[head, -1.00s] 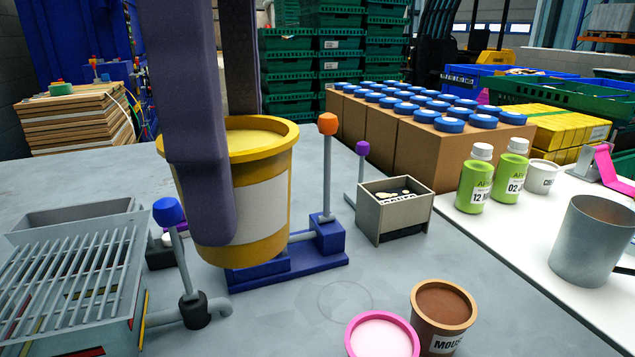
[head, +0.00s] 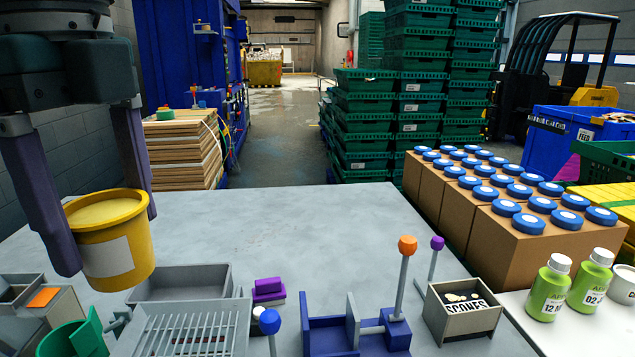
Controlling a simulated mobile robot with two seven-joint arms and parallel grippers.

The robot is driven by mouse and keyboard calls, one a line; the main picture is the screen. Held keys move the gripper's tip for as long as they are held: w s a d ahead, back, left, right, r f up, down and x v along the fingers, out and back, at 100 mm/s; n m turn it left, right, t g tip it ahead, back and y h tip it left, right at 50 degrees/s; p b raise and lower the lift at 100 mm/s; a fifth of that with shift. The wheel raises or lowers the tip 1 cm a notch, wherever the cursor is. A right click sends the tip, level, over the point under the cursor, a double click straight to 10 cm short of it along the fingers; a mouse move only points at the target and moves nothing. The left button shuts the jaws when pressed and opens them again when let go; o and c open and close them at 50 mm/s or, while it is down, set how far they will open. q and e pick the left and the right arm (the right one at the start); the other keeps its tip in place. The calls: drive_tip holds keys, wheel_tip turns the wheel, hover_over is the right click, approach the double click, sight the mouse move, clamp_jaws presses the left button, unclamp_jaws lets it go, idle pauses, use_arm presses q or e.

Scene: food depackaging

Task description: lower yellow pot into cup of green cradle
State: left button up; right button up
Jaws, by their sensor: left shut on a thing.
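The yellow pot (head: 130,240), with a pale blank label, is upright in the air at the left of the head view. My left gripper (head: 108,243) is shut on it, one finger on each side. The green cradle (head: 85,342) is at the bottom left, below the pot and cut by the frame edge. Its curved green wall shows, but the inside of its cup cannot be made out. The pot is above and apart from the cradle. My right gripper is not in view.
A grey tray with a slatted rack (head: 195,335) stands right of the cradle. The table's middle (head: 300,225) is clear.

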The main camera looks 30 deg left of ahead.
use_arm(q)
drive_tip(key=s+a+p, duration=0.3)
drive_tip(key=a, duration=1.1)
drive_tip(key=shift+a+f, duration=0.3)
drive_tip(key=shift+a, duration=0.1)
drive_tip(key=shift+f, duration=0.1)
wheel_tip(320, 180, down, 14)
drive_tip(key=b, duration=0.5)
idle(1.4)
drive_tip(key=shift+f+b, duration=0.8)
drive_tip(key=shift+f, duration=0.55)
idle(0.8)
drive_tip(key=o, duration=1.3)
